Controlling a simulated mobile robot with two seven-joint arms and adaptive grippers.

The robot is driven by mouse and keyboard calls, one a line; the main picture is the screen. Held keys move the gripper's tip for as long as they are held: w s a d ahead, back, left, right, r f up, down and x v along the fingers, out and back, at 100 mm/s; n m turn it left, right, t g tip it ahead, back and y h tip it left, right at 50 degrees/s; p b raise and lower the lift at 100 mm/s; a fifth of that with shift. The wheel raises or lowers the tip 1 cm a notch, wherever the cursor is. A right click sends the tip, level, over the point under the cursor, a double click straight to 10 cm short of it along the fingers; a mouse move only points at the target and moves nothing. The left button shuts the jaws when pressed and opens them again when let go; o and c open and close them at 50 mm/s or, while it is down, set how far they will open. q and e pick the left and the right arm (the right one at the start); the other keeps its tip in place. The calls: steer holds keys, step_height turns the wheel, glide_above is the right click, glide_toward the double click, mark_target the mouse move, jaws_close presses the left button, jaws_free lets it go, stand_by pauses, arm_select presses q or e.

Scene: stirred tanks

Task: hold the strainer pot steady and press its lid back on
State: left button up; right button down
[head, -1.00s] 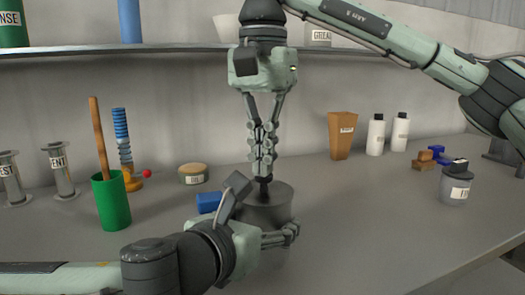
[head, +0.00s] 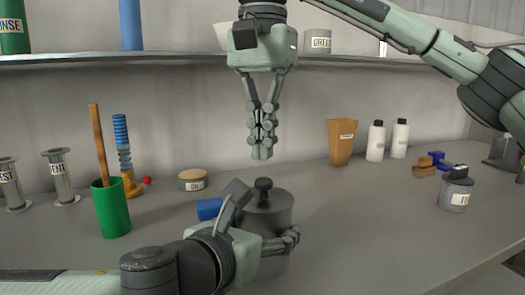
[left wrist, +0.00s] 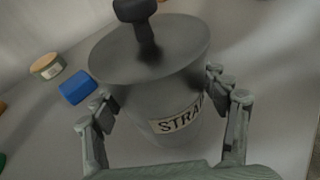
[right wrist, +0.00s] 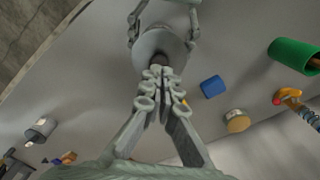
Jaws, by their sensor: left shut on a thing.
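The grey strainer pot (left wrist: 165,105) stands on the bench, its label partly readable in the left wrist view. Its grey lid (left wrist: 150,45) lies on top, with a dark knob (head: 264,187) upright at its middle. I cannot tell whether the lid is fully seated. My left gripper (head: 266,242) is shut on the pot, a finger on each side of the wall. My right gripper (head: 262,154) points down above the knob, fingertips together and empty, with a gap below them. In the right wrist view its fingers (right wrist: 160,88) partly cover the knob and lid.
A blue block (head: 209,208) lies just left of the pot. Further left are a round labelled tin (head: 193,180) and a green cup (head: 112,208) with a stick. A labelled grey jar (head: 456,190) stands at the right. A shelf (head: 180,53) runs behind.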

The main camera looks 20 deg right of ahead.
steer(key=shift+r, duration=1.75)
arm_select(q)
steer(key=o, duration=1.3)
steer(key=v, duration=0.7)
steer(key=shift+s+a+r, duration=0.1)
steer(key=shift+s+a, duration=0.05)
steer(key=shift+s, duration=0.05)
steer(key=shift+w, duration=0.1)
